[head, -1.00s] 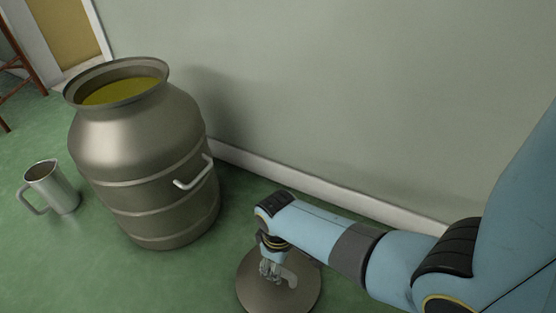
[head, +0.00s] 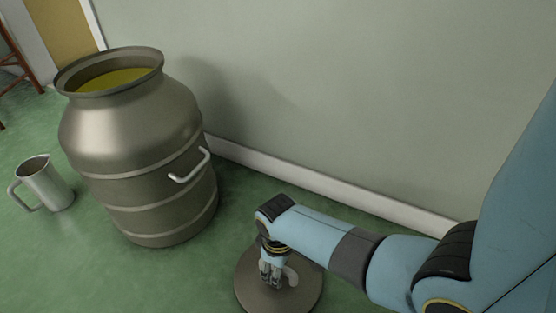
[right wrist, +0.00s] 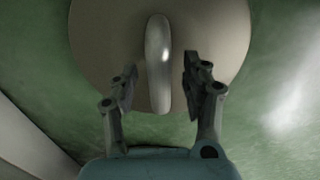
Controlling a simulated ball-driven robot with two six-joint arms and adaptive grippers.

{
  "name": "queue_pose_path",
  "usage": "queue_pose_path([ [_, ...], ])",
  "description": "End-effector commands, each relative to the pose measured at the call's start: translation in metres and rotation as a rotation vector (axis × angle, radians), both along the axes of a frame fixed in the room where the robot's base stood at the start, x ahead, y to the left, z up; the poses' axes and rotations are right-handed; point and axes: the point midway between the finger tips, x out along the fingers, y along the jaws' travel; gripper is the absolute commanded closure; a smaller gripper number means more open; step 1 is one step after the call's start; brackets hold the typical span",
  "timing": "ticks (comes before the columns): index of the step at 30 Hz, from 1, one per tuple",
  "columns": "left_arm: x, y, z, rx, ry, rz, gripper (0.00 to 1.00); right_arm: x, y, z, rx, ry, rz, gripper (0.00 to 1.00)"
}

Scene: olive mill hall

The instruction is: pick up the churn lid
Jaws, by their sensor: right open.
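The churn lid (head: 252,292) is a round grey-brown disc lying on the green floor to the right of the churn. A pale curved handle (right wrist: 157,62) stands on its middle. My right gripper (head: 270,278) is over the lid, pointing down at the handle. In the right wrist view my right gripper (right wrist: 157,80) is open, with one finger on each side of the handle's near end and gaps on both sides. Part of the handle is hidden behind the gripper in the head view. My left gripper is not in view.
The metal churn (head: 140,140), open and filled with yellow-green oil (head: 118,78), stands left of the lid. A metal jug (head: 45,184) is on the floor farther left. The wall and its white skirting board (head: 330,190) run behind. Green floor is clear between churn and lid.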

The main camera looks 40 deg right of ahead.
Motion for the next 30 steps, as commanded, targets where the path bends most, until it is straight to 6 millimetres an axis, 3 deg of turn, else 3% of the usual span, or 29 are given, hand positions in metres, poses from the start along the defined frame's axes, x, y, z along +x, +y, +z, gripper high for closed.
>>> queue_pose_path([
  [5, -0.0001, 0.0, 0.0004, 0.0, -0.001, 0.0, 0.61, 0.0005, 0.0, 0.0005, 0.0, -0.001, 0.0, 0.52],
  [16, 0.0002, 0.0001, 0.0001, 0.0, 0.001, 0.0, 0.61, 0.0003, 0.0, 0.0004, 0.0, -0.001, 0.0, 0.99],
  [30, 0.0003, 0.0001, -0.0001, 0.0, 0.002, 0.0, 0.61, 0.0006, -0.0001, 0.0006, -0.001, -0.001, 0.0, 1.0],
])
